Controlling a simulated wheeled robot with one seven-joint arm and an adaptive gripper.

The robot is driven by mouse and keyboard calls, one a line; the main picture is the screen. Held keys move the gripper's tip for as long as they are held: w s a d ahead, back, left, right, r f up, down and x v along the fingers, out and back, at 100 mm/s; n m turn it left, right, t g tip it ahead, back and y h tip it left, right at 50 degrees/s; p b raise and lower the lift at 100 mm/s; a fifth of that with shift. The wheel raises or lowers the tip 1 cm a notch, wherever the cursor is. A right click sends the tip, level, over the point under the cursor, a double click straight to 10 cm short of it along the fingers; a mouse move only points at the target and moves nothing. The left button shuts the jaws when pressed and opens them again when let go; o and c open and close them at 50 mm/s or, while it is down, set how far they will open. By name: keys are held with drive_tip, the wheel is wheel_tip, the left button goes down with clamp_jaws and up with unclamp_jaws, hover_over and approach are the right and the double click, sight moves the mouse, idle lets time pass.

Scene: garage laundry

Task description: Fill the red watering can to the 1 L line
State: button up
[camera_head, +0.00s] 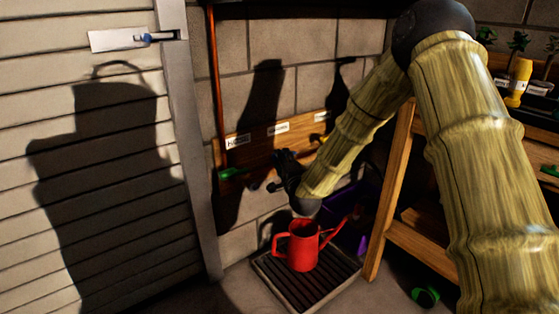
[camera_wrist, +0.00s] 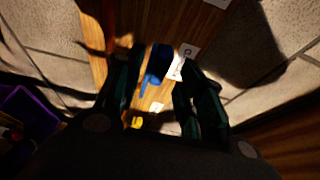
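The red watering can (camera_head: 301,250) stands upright on a dark slatted drain tray (camera_head: 283,290) at the foot of the wall, spout to the right. Its water level and any 1 L line cannot be made out. My gripper (camera_head: 286,170) is up at the wooden tap board (camera_head: 264,140), above the can. In the wrist view, my gripper (camera_wrist: 161,72) has its fingers apart, with a blue tap handle (camera_wrist: 153,70) between them; I cannot tell whether they touch it. A green-handled tap (camera_head: 231,174) is left of the gripper, and a yellow handle (camera_head: 322,117) is to the right.
A purple crate (camera_head: 350,235) is behind the can to the right. A wooden shelf unit (camera_head: 392,185) with plants and a yellow bottle (camera_head: 519,80) fills the right side. A slatted door (camera_head: 90,200) is on the left. A green object (camera_head: 426,297) lies on the floor.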

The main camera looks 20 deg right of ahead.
drive_tip(key=shift+w+b, duration=0.65)
drive_tip(key=shift+w, duration=1.45)
clamp_jaws()
